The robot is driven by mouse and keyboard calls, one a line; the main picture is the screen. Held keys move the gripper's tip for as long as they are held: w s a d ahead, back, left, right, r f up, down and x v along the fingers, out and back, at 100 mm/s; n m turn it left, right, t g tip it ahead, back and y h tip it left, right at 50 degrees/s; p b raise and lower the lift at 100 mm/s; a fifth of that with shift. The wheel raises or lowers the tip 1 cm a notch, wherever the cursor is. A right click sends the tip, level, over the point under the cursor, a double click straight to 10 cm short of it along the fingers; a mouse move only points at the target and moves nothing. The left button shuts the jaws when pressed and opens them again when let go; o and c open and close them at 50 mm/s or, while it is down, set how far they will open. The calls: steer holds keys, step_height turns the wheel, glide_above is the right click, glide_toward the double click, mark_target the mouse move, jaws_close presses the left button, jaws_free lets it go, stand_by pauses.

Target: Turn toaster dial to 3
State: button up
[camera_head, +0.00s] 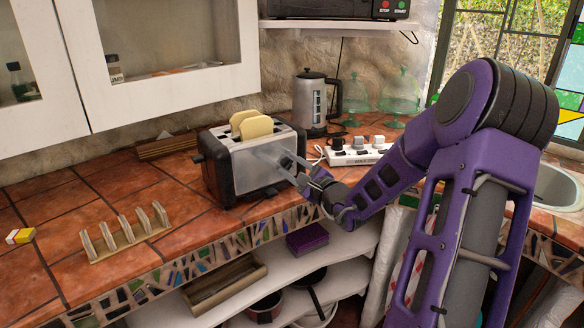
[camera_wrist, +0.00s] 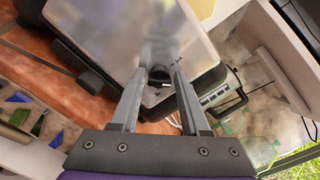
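The toaster (camera_head: 250,165) is silver and black and stands on the tiled counter with two bread slices (camera_head: 251,126) in its slots. Its metal face (camera_wrist: 130,38) fills the upper middle of the wrist view. The small dark dial (camera_wrist: 158,75) is on that face near its lower edge, and its setting is too small to read. My gripper (camera_wrist: 160,72) is open, with one finger on each side of the dial and visible gaps between. In the head view my gripper (camera_head: 290,166) is at the toaster's front right, where it hides the dial.
A white power strip (camera_head: 343,158) with several plugs lies right of the toaster, below a kettle (camera_head: 311,102) and glass domes (camera_head: 402,92). A wooden toast rack (camera_head: 126,236) and a small yellow-white box (camera_head: 20,237) are left on the counter. Open shelves sit below the counter edge.

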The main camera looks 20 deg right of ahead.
jaws_close()
steer(key=shift+r+m+p, duration=0.1)
steer(key=shift+m+p, duration=0.2)
steer(key=m+p, duration=0.2)
steer(key=m, duration=0.1)
steer(key=shift+r+m+p, duration=0.1)
steer(key=shift+m+p, duration=0.2)
steer(key=m+p, duration=0.3)
steer(key=m, duration=0.1)
steer(key=shift+d+m, duration=0.15)
steer(key=shift+m, duration=0.15)
steer(key=shift+o, duration=2.1)
jaws_free()
